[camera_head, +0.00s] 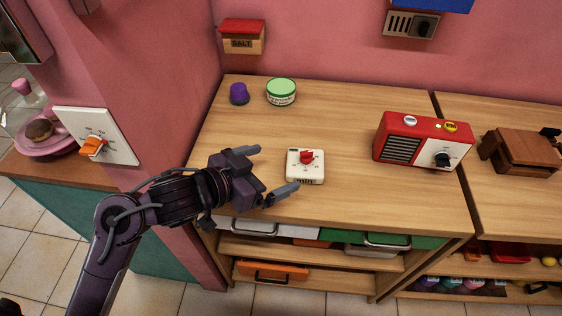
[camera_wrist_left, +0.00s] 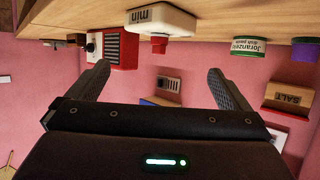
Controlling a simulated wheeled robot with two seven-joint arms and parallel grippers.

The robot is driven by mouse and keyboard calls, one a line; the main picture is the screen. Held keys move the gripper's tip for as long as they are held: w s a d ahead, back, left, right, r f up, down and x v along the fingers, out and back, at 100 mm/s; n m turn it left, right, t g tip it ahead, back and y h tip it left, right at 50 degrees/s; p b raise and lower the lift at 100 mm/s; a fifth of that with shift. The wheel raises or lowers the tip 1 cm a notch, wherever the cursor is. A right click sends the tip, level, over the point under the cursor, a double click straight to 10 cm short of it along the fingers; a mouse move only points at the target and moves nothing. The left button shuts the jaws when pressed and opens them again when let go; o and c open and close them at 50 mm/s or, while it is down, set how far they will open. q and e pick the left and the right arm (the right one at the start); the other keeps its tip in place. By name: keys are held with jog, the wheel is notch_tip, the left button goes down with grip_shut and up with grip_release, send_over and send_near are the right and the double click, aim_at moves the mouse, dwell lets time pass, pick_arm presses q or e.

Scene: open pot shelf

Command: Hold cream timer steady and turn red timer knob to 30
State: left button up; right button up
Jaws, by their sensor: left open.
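The cream timer (camera_head: 305,172) lies on the wooden counter with its red knob (camera_head: 307,157) on top. In the left wrist view the cream timer (camera_wrist_left: 162,20) appears upside down near the top, between the fingers, with the red knob (camera_wrist_left: 159,44) below it. My left gripper (camera_head: 270,172) is open, just left of the timer, its fingers pointing toward it on either side. I see no contact with the timer. The left gripper's fingers (camera_wrist_left: 165,85) also show open and empty in the wrist view. The knob's exact setting is too small to read. My right gripper is not in view.
On the counter (camera_head: 350,205) stand a purple cup (camera_head: 239,94), a green-lidded tub (camera_head: 281,92) and a red radio (camera_head: 421,140). A wooden box (camera_head: 522,152) is farther right. A wall switch (camera_head: 94,136) is at left. The counter between timer and radio is clear.

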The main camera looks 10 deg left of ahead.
aim_at(302, 158)
pick_arm(q)
jog(key=x, duration=1.1)
jog(key=shift+w+d+f, duration=0.15)
jog(key=shift+d, duration=0.1)
